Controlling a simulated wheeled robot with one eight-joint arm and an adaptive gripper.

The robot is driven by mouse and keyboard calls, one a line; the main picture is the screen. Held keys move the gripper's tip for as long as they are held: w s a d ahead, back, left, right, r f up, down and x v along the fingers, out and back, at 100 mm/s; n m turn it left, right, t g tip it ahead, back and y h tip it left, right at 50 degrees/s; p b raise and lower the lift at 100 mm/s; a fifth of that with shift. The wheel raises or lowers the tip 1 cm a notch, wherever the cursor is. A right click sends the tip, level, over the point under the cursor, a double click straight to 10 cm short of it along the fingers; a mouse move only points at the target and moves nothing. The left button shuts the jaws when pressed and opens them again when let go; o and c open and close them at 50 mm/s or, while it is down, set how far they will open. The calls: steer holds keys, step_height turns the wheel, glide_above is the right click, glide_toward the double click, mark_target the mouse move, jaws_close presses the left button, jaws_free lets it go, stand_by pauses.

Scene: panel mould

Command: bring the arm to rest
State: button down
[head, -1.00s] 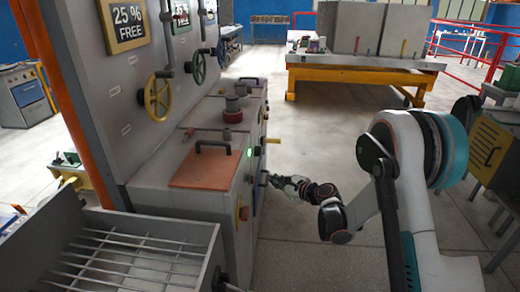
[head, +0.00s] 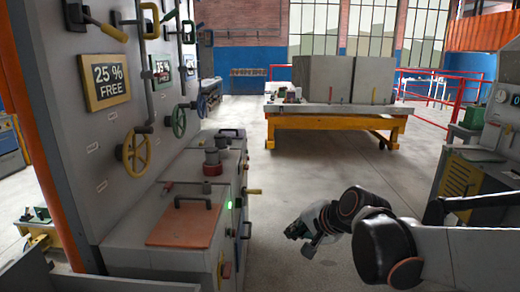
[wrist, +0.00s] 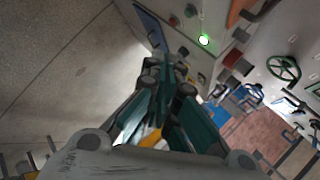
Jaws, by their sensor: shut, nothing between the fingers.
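My gripper (head: 297,229) hangs over the open floor to the right of the grey machine cabinet (head: 173,258) in the head view. It points left and downward and is clear of the cabinet's front. In the wrist view its dark green fingers (wrist: 172,82) are together with nothing between them. My arm reaches in from the right edge of the head view, bent at the black joints. The fingertips are small in the head view.
The machine panel carries a yellow handwheel (head: 137,152) and a green handwheel (head: 179,121). An orange lid (head: 184,224) lies on the cabinet top. A yellow-legged table (head: 335,123) with grey blocks stands behind. Machinery (head: 462,178) stands at right. The floor between is free.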

steer(key=s+d+n+h, duration=0.2)
steer(key=s+d+n, duration=0.2)
steer(key=s, duration=0.7)
steer(key=s+d+f+n+g+h, duration=0.1)
steer(key=s+d+n+h, duration=0.2)
steer(key=s+d, duration=0.3)
steer(key=s+n, duration=0.1)
steer(key=s, duration=0.4)
steer(key=shift+s+d+f+n, duration=0.2)
steer(key=shift+s+d+n, duration=0.1)
steer(key=shift+s+n, duration=0.1)
